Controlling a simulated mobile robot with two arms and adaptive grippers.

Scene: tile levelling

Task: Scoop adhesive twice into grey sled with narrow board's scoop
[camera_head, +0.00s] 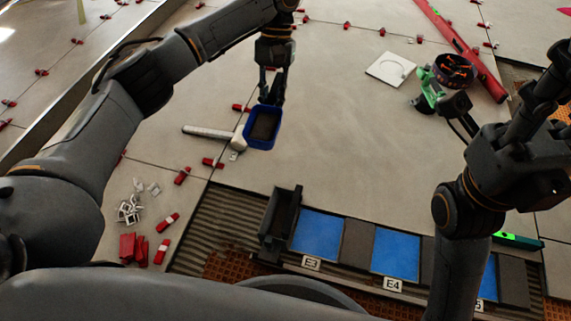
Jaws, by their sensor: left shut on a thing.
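My left gripper (270,97) points down over the large tiles and is shut on a blue scoop-like holder (249,136). The holder has a blue rim and a dark grey-brown inside; I cannot tell whether that is adhesive. A dark grey open trough (272,223), which looks like the sled, stands at the left of the blue panels, below and apart from the holder. A board with blue panels (318,235) and dark grey ones lies at the front, with labels E3 and E4. My right arm is at the right; its fingertips are not clear.
A pale hammer-like tool (206,131) lies left of the holder. Red wedges (128,246) and white clips (129,209) lie at lower left. A dark round tub (454,69), a white square plate (391,69) and a red level (468,53) are at upper right. The middle tile is clear.

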